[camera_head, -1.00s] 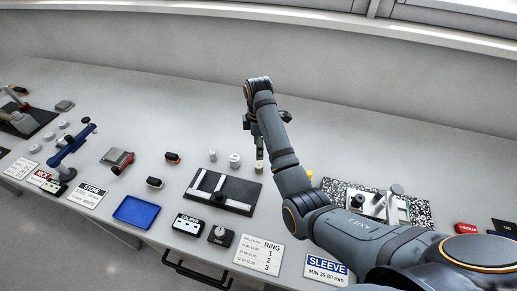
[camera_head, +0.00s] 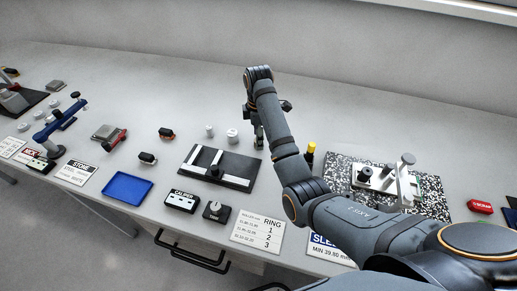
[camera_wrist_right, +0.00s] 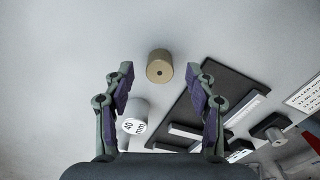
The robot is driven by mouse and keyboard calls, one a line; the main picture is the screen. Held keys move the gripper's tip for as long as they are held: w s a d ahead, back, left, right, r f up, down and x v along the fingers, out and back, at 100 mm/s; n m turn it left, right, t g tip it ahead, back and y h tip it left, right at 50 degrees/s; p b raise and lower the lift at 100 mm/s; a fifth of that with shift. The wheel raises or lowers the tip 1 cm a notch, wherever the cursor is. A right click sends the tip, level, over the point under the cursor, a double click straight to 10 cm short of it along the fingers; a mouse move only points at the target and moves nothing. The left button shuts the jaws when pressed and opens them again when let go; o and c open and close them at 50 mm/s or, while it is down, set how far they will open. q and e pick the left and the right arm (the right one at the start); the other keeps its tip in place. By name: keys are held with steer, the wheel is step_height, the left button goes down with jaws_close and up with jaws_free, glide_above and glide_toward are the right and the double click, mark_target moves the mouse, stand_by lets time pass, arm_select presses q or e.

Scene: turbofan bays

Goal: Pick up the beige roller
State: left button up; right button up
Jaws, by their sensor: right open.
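The beige roller (camera_wrist_right: 159,68) stands upright on the grey bench in the right wrist view, with a small dark hole in its top. It lies at the upper middle, between and just beyond the fingertips of my right gripper (camera_wrist_right: 161,85). That gripper is open, with nothing between its fingers. In the head view, my right gripper (camera_head: 258,138) points down over the bench, beside the pale cylinders. I cannot make out the beige roller there; the gripper and arm may hide it. My left gripper is not in view.
A pale cylinder marked 40 mm (camera_wrist_right: 136,118) stands close to the left finger. A black tray with light bars (camera_wrist_right: 215,95) lies to the right. In the head view, a yellow-topped post (camera_head: 311,148) and a speckled plate (camera_head: 345,165) lie right of the gripper. Bench behind is clear.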

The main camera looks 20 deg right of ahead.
step_height(320, 180, down, 2)
steer(key=shift+f, duration=0.2)
steer(key=shift+r, duration=0.1)
jaws_close()
steer(key=shift+r, duration=0.1)
